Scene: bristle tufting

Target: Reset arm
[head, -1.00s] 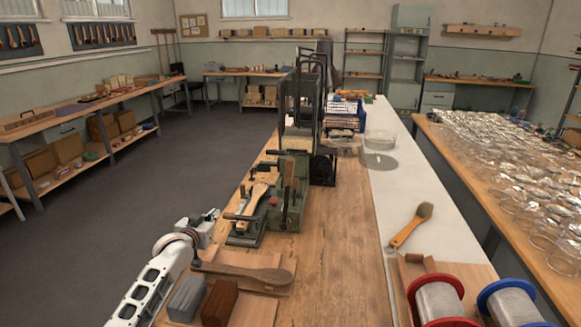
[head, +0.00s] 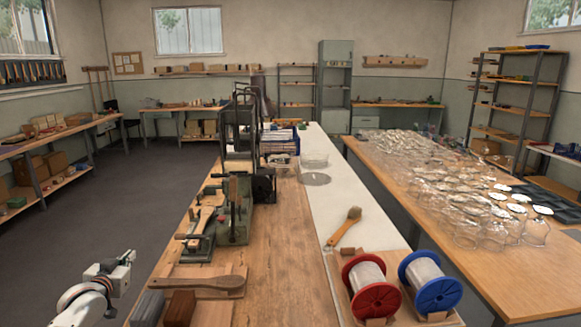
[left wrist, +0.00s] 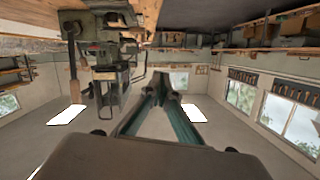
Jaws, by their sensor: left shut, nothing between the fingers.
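My left arm comes in at the lower left of the head view. Its gripper (head: 128,257) is off the left edge of the wooden workbench (head: 280,250), clear of the wooden paddle on the bench. In the left wrist view the fingers (left wrist: 168,92) come together, with nothing between them. That view is rolled over, with the benches along its top. My right gripper is not in view.
Closest to the left gripper are a wooden paddle (head: 215,282), a grey block (head: 148,308) and a brown block (head: 180,308). A green machine (head: 235,215) stands behind. Red (head: 370,285) and blue (head: 430,280) spools sit at right. Floor to the left is open.

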